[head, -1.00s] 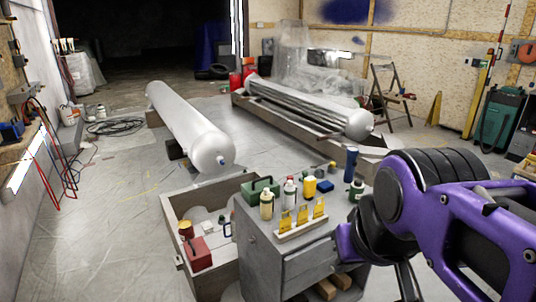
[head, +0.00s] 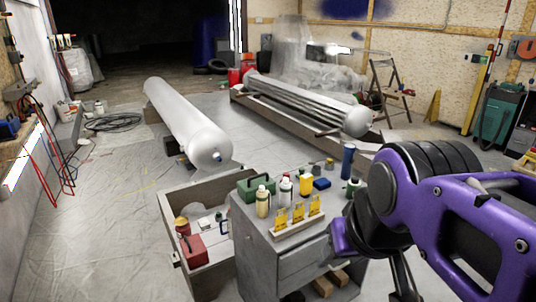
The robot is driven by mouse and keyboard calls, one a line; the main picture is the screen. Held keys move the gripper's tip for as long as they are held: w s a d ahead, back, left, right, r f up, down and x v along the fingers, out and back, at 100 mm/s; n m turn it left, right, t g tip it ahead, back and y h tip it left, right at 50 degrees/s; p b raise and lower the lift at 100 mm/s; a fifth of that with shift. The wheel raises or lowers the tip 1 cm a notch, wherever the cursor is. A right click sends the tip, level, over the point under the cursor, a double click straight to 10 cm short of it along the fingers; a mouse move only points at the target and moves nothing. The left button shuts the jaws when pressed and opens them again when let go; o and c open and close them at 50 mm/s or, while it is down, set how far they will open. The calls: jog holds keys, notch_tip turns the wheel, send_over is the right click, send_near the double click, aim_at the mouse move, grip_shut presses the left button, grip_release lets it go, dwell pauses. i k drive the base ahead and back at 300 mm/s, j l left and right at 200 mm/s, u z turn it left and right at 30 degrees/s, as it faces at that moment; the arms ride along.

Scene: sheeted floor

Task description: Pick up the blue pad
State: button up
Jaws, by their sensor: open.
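The blue pad (head: 322,184) is a small, flat, dark blue block lying on the top of the grey cabinet (head: 263,236). It lies just right of a yellow container (head: 306,184) and left of a dark green bottle (head: 354,188). My gripper (head: 352,250), at the end of my purple and black arm, is in front of the cabinet's right side, nearer to me and lower in the picture than the pad. It is open and apart from the pad. The arm hides part of the gripper, and nothing shows in it.
The cabinet top also holds a green case (head: 257,187), bottles, a tall blue cylinder (head: 347,161) and a rack with yellow items (head: 298,218). An open grey crate (head: 178,203) with a red box stands left. Large white cylinders lie behind. Floor at left is mostly clear.

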aim_at(323, 183)
jog(key=i+l+u, duration=0.1)
jog(key=l, duration=0.25)
jog(key=i+l+u, duration=0.25)
jog(key=i+l, duration=0.2)
jog(key=l, duration=0.3)
jog(key=i+l+u, duration=0.15)
jog(key=l, duration=0.25)
jog(key=i+l+u, duration=0.1)
jog(key=l, duration=0.3)
jog(key=i+l+u, duration=0.1)
jog(key=l, duration=0.3)
